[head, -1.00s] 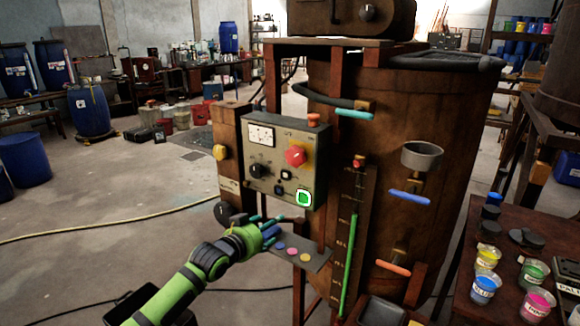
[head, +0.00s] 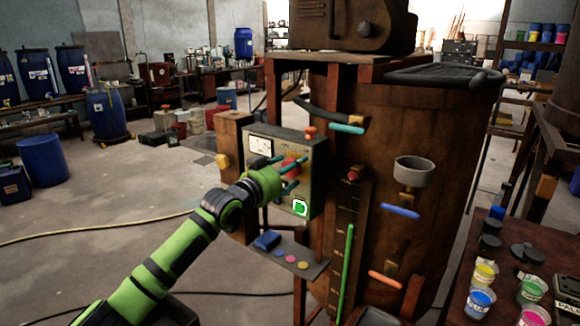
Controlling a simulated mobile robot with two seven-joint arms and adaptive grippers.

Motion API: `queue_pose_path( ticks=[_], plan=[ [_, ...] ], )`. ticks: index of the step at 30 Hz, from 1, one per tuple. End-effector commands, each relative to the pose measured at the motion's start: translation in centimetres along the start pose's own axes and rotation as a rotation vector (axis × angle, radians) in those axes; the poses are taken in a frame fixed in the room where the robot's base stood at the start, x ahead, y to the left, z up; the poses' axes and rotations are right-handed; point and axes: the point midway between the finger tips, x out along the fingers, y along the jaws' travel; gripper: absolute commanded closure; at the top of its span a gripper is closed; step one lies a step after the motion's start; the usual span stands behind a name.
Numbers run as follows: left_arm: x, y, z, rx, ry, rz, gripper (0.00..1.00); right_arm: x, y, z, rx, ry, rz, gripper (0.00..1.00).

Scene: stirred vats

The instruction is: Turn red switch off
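The red switch (head: 291,163) is a round red knob on a yellow base, on the front of a grey control box (head: 315,165). My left gripper (head: 287,172) is in front of the box, with its teal fingers spread apart around the red switch and overlapping it in the view. I cannot tell whether the fingers touch the knob. The gripper and wrist hide part of the knob and the lower left of the panel. A lit green button (head: 300,207) shows below the gripper. My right gripper is not in view.
A large brown vat (head: 400,130) stands right of the box. A small shelf (head: 313,270) below holds a blue block (head: 267,240) and coloured discs. A table (head: 505,260) with paint cups stands at the right. Open floor lies to the left.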

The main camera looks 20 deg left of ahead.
Motion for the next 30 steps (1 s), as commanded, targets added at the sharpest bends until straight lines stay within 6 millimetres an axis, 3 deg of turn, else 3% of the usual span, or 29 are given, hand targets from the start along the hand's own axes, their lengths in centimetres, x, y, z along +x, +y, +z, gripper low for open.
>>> queue_pose_path(
  ticks=[9,10,12,14,30],
  plan=[
    [0.29,-0.02,0.04,0.0,0.0,-0.001,0.28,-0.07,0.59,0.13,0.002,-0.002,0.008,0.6],
    [0.28,-0.02,0.04,0.0,0.0,-0.001,0.36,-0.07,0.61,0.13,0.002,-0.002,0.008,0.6],
    [0.28,-0.02,0.04,0.0,0.0,-0.001,0.64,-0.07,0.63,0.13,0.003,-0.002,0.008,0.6],
    [0.28,-0.03,0.04,0.0,0.0,-0.001,0.85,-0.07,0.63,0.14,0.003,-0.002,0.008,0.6],
    [0.3,-0.08,-0.19,-0.096,0.002,-0.001,0.85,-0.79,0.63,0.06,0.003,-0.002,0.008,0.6]
  ],
)
